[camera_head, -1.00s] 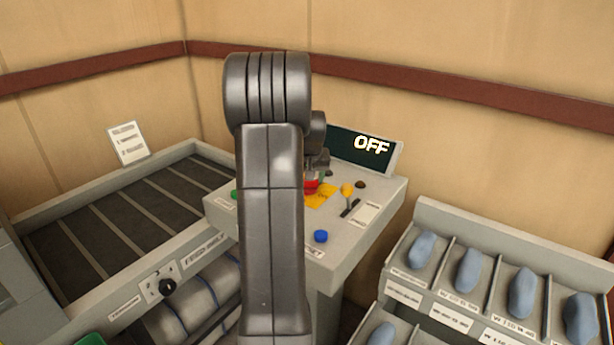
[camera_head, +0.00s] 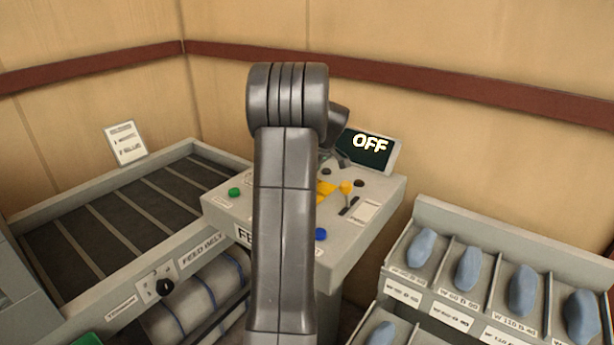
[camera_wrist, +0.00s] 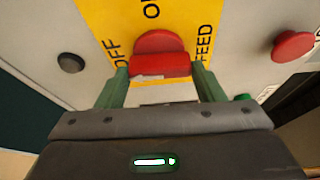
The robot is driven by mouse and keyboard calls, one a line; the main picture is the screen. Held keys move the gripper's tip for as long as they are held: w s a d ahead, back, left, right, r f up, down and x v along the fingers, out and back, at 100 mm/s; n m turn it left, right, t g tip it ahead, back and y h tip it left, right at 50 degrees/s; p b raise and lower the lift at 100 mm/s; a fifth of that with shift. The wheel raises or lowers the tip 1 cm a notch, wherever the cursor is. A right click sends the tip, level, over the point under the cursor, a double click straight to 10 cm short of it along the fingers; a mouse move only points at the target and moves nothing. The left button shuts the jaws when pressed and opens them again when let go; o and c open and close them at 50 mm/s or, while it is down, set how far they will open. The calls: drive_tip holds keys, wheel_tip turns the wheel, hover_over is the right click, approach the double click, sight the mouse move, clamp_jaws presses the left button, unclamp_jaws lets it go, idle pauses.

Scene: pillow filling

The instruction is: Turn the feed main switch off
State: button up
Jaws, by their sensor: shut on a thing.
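The red switch knob (camera_wrist: 158,45) sits on a yellow plate (camera_wrist: 105,18) in the wrist view. The plate's lettering reads OFF on the left and FEED on the right, with a third word partly cut off at the top. My gripper (camera_wrist: 162,72) has one green finger on each side of the knob and is shut on it. In the head view my arm hides the knob and most of the gripper; part of the yellow plate (camera_head: 325,189) shows. The display (camera_head: 369,150) at the back of the panel reads OFF.
The control panel (camera_head: 345,247) also carries a green button (camera_head: 234,193), a blue button (camera_head: 320,234) and a small lever (camera_head: 349,205). A red button (camera_wrist: 292,46) lies right of the knob. The feed belt (camera_head: 110,215) is left; a bin rack (camera_head: 432,213) stands right.

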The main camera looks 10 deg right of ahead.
drive_tip(key=shift+n, duration=0.4)
drive_tip(key=o, duration=1)
drive_tip(key=b+v, duration=0.1)
drive_tip(key=v, duration=1.3)
drive_tip(key=shift+w+d, duration=0.15)
drive_tip(key=shift+f, duration=0.1)
drive_tip(key=p+x, duration=0.1)
drive_tip(key=x, duration=1.2)
drive_tip(key=shift+a+f, duration=0.3)
drive_tip(key=shift+f, duration=0.05)
